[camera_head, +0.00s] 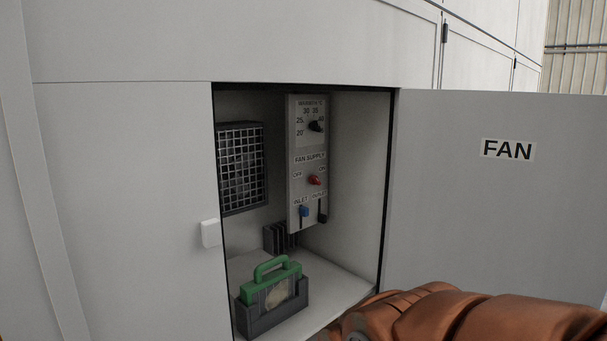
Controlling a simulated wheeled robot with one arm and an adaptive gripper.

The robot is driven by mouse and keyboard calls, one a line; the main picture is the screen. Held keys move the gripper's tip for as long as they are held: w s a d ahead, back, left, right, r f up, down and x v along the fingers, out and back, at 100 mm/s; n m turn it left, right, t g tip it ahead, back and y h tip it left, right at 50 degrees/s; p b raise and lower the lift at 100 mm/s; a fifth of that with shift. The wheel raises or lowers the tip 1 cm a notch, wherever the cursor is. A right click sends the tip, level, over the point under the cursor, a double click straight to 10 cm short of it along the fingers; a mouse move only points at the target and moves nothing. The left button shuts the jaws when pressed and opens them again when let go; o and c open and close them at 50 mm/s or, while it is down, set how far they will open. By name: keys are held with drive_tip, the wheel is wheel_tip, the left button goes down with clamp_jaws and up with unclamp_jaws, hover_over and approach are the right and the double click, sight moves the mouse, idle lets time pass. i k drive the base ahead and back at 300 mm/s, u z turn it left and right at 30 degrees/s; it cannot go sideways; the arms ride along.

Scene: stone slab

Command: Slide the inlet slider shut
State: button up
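The inlet slider (304,211) is a small blue knob under the INLET label, low on the grey control panel (296,185) inside the open cabinet. It sits near the top of its dark vertical slot, which shows below it. The black outlet slider (322,217) is just to its right and slightly lower. My copper-coloured arm reaches in from the lower right, in front of the cabinet and well below the panel. My gripper is not visible; the arm runs out of the bottom of the view.
The FAN door (480,200) stands open on the right. The panel also has a red supply switch (314,180) and a black temperature knob (316,126). A fan grille (241,168) is at left. A green-handled unit (272,284) stands in a dark holder on the cabinet floor.

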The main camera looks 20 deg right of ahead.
sight(304, 211)
drive_tip(key=u, duration=0.05)
drive_tip(key=k, duration=0.55)
drive_tip(key=z, duration=0.35)
drive_tip(key=i, duration=1.55)
drive_tip(key=u, duration=0.5)
